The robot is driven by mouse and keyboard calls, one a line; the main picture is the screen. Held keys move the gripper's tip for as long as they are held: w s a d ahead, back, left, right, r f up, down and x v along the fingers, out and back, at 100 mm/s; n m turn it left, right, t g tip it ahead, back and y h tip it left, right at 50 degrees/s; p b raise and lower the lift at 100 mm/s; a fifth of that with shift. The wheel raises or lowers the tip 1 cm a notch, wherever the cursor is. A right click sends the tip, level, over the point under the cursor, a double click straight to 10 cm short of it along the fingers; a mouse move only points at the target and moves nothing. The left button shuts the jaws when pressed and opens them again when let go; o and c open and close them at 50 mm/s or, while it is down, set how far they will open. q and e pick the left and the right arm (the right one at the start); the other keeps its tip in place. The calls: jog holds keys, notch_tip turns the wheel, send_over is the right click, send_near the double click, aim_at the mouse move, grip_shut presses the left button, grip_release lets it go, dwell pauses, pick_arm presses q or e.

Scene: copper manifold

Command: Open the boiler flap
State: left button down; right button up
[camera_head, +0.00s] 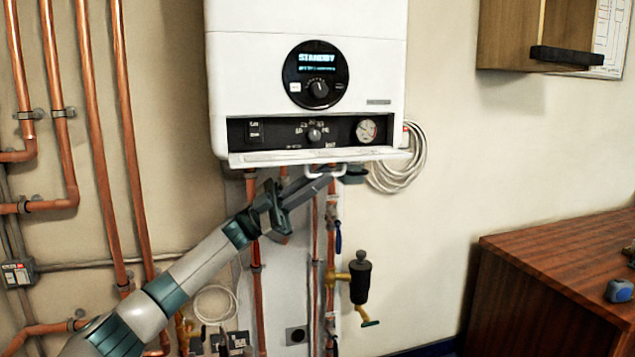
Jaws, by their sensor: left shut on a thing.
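The white boiler (305,85) hangs on the wall at the top middle, its round display reading STANDBY. Its flap (275,158) is folded down and juts out along the lower edge, seen nearly edge-on. The control strip (290,132) above it is exposed, with a switch, a knob and a gauge. A light handle (312,174) shows under the flap. My left gripper (325,178) reaches up from the lower left and is shut on the handle; its fingertips are partly hidden at the contact. My right gripper is not in view.
Copper pipes (92,130) run up the wall on the left, and more pipes drop below the boiler. A black valve body (360,280) stands right of my arm. A coiled white cable (400,165) hangs at right. A wooden cabinet (560,270) fills the lower right.

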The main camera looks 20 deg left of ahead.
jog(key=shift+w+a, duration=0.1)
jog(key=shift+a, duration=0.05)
pick_arm(q)
jog(key=c, duration=2.2)
grip_release()
jog(key=shift+o, duration=0.2)
jog(key=shift+a+f, duration=0.1)
